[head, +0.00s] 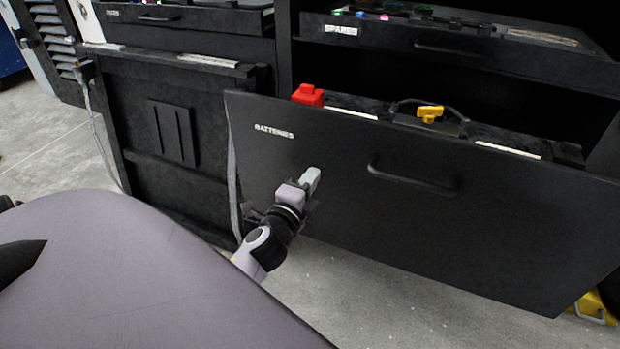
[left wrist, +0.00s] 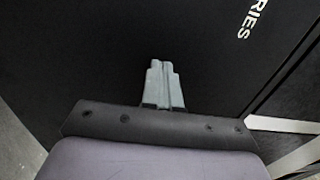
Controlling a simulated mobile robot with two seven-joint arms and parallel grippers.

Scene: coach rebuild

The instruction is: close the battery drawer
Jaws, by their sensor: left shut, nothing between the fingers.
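The battery drawer (head: 330,210) is a large black drawer with a white "BATTERIES" label (head: 274,131) and a black bar handle (head: 412,180). It stands pulled out of the cabinet, and its top shows open behind the front. My left gripper (head: 310,180) is shut and empty, at the drawer's front face, below and right of the label and left of the handle. In the left wrist view its fingers (left wrist: 161,75) are together against the black front; I cannot tell whether they touch it. My right gripper is not in view.
A red block (head: 307,95) and a yellow connector (head: 430,114) show at the drawer's top. The "SPARES" drawer (head: 450,50) is above, also out. A black panel (head: 170,130) with a cable stands to the left. Something yellow (head: 592,309) lies on the floor at lower right.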

